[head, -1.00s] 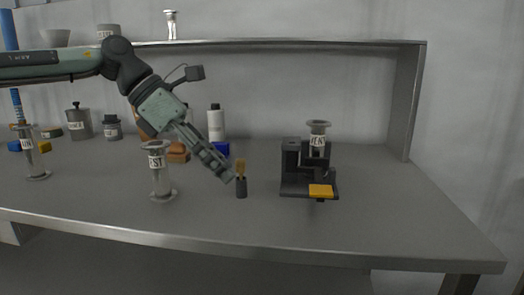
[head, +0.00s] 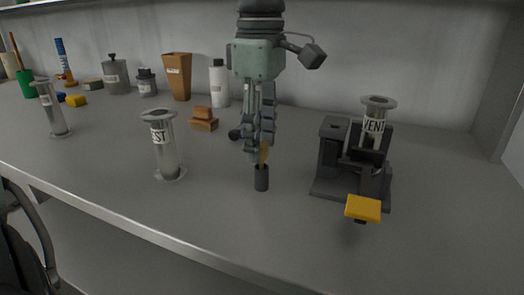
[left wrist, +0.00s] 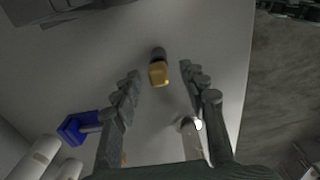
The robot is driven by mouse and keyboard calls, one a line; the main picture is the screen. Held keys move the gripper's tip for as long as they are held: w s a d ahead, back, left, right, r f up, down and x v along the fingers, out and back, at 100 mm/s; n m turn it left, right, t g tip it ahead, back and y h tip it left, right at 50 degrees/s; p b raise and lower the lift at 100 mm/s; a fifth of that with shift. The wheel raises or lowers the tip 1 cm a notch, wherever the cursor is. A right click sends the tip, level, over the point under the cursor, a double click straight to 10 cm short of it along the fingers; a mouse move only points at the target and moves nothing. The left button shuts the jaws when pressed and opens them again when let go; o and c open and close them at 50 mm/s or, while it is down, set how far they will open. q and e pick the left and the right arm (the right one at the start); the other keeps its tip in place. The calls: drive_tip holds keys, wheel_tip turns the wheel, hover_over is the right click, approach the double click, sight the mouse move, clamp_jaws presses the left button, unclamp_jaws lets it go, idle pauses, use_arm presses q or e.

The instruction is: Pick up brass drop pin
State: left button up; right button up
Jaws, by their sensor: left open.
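The brass drop pin (head: 264,154) stands upright in a small dark grey holder (head: 261,179) on the bench. My left gripper (head: 258,150) points down just above the holder, with its fingers around or just behind the pin's top; the head view does not settle which. In the left wrist view the pin (left wrist: 158,74) shows its brass top between the two spread fingertips (left wrist: 162,76), with a gap on each side. The holder (left wrist: 158,53) lies just beyond it. My left gripper is open and empty. My right gripper is not seen.
A black stand (head: 328,160) with a yellow plate (head: 363,208) and a VENT-labelled tube (head: 376,118) stands to the right. A labelled clear tube (head: 165,150) stands to the left. A brown block (head: 203,121) and white bottle (head: 220,85) are behind. The bench front is clear.

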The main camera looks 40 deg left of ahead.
use_arm(q)
wheel_tip(320, 180, down, 2)
drive_tip(key=shift+f, duration=0.1)
drive_tip(key=shift+w, duration=0.1)
clamp_jaws()
idle(0.4)
